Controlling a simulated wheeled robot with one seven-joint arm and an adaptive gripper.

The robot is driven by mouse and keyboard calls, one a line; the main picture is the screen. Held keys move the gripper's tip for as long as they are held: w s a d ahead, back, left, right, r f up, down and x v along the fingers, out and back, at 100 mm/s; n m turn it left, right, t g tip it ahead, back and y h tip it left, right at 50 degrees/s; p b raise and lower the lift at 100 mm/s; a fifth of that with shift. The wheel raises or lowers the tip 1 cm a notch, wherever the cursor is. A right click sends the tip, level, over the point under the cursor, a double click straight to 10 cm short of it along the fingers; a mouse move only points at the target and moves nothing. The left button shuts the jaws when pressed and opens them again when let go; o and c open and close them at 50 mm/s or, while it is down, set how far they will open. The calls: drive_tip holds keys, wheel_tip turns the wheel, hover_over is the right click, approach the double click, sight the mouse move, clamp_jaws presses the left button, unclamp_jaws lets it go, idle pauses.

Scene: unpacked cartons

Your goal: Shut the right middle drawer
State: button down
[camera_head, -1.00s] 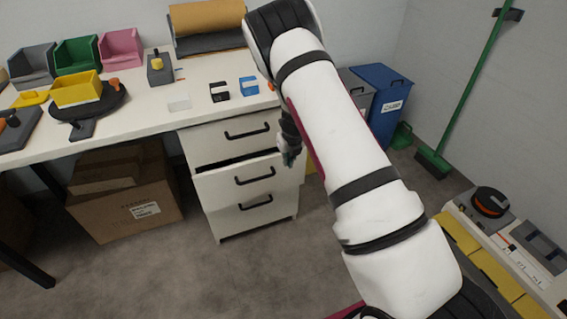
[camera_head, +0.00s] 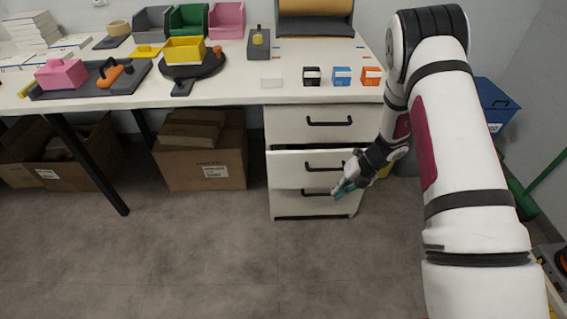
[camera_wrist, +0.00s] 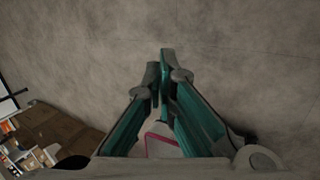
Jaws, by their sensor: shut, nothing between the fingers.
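The white drawer unit (camera_head: 361,139) stands under the right end of the table. Its middle drawer (camera_head: 290,172) is pulled out a little, with a dark gap above its front and a black bar handle (camera_head: 322,167). The top drawer (camera_head: 290,123) and the bottom drawer (camera_head: 290,204) look shut. My gripper (camera_head: 343,189) is shut and empty, in front of the lower right of the middle drawer. I cannot tell whether it touches the drawer. In the wrist view the teal fingers (camera_wrist: 163,72) meet above grey floor, and no drawer front shows clearly.
The table (camera_head: 225,84) carries bins, small boxes and a turntable (camera_head: 213,66). Cardboard boxes (camera_head: 205,165) stand under it, left of the drawers. A blue bin (camera_head: 493,105) is behind my arm at right. The floor (camera_head: 220,250) in front is clear.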

sight(277, 163)
drive_tip(key=s+a+f+m+t+y+b, duration=0.25)
drive_tip(key=a+m+t+y, duration=0.2)
drive_tip(key=a+y, duration=0.6)
drive_tip(key=shift+w+a+r+m+t+h+b, duration=0.6)
drive_tip(key=shift+w+a+t, duration=0.75)
drive_tip(key=shift+w, duration=1.25)
drive_tip(key=shift+w+a+r+m+t+h+b, duration=0.35)
drive_tip(key=shift+w+a+m+t+b, duration=0.75)
drive_tip(key=shift+w, duration=1.5)
drive_tip(key=shift+w+a+r+m+t+h+b, duration=0.25)
drive_tip(key=shift+w+a+t+h+b, duration=0.3)
drive_tip(key=shift+w+a+t, duration=1.25)
drive_tip(key=shift+w+a+g, duration=0.15)
drive_tip(key=shift+w+g, duration=0.35)
drive_tip(key=shift+w, duration=0.3)
